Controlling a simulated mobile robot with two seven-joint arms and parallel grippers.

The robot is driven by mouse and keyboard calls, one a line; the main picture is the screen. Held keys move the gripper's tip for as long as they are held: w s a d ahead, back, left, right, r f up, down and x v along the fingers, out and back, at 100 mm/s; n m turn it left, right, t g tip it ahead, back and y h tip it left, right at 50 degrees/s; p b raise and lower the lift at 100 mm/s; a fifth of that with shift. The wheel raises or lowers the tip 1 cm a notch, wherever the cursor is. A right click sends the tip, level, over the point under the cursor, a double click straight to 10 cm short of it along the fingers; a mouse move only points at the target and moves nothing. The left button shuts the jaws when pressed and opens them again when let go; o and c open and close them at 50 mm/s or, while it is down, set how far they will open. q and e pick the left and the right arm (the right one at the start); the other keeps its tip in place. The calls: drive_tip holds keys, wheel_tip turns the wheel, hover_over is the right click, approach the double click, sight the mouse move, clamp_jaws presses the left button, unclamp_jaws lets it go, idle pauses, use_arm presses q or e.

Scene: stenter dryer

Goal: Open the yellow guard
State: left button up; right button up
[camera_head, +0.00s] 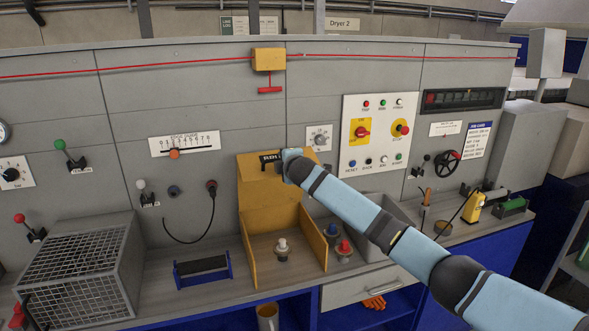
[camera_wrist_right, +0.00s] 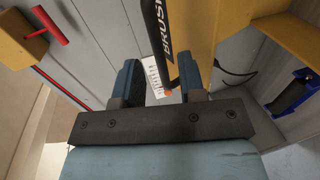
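The yellow guard (camera_head: 268,190) stands at the middle of the machine front in the head view. Its upper panel is raised against the grey wall, and the space below, between its yellow side walls, is open. A white-topped knob (camera_head: 282,248) shows inside. My left gripper is out of view.
A wire-mesh box (camera_head: 80,270) and a blue-framed roller (camera_head: 203,268) stand left on the counter. A red-topped knob (camera_head: 345,248) sits just right of the guard. A yellow box with a red pull handle (camera_head: 268,60) hangs above. A control panel (camera_head: 378,130) is at the right.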

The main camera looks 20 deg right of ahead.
drive_tip(key=b+v, duration=0.1)
drive_tip(key=v, duration=0.9)
drive_tip(key=shift+b, duration=0.35)
drive_tip(key=shift+s+a, duration=0.1)
drive_tip(key=s+a+f+m+g+y, duration=0.1)
drive_tip(key=s+a+f+m, duration=0.1)
drive_tip(key=s+f, duration=0.6)
drive_tip(key=s+a+f+m+g+y, duration=0.15)
drive_tip(key=s+f, duration=0.35)
drive_tip(key=f, duration=0.6)
drive_tip(key=s+a+f+m+y, duration=0.1)
drive_tip(key=s+a+f+m, duration=0.2)
drive_tip(key=s+f, duration=0.5)
drive_tip(key=s+d+f+m+g, duration=0.1)
drive_tip(key=s+f+m, duration=0.3)
drive_tip(key=s, duration=1)
drive_tip(key=s+d+f+m+g, duration=0.1)
drive_tip(key=s+d+f+m, duration=0.2)
drive_tip(key=s+f, duration=0.8)
drive_tip(key=s+m+h, duration=0.1)
drive_tip(key=s+m, duration=0.1)
drive_tip(key=s, duration=0.1)
drive_tip(key=shift+d, duration=0.15)
